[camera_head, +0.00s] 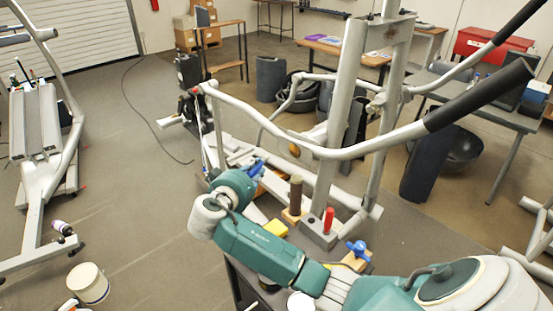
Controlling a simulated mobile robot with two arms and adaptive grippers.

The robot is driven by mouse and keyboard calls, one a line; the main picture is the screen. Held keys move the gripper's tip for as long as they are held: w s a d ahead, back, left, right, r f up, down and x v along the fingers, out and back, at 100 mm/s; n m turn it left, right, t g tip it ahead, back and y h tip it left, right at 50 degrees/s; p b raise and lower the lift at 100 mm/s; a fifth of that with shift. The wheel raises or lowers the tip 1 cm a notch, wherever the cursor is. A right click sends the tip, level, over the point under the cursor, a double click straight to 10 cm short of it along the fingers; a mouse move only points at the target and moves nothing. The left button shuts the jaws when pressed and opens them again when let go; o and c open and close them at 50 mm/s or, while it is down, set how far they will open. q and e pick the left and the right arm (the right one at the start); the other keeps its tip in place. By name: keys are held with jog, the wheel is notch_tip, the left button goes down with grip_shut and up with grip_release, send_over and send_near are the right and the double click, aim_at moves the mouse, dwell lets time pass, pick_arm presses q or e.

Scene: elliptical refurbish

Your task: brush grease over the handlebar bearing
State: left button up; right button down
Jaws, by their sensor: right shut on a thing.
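The elliptical's grey handlebar (335,153) runs across the middle to a black grip (480,97) at the right. A joint (377,104) shows where it meets the upright frame (345,90). I cannot tell for sure which joint holds the bearing. My right arm reaches in from the bottom right, and my right gripper (257,167) is beyond its wrist, below the handlebar and apart from it. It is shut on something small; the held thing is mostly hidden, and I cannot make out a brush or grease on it. My left gripper is out of view.
A white bucket (88,283) stands on the floor at left. Another machine (40,130) stands far left. Floor between is clear.

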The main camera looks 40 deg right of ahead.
jog(key=shift+d, duration=0.1)
jog(key=d+f+b, duration=0.1)
jog(key=d, duration=0.6)
jog(key=shift+w+f, duration=0.15)
jog(key=shift+w, duration=0.15)
jog(key=shift+d+b, duration=0.3)
jog(key=shift+d, duration=0.55)
dwell(0.7)
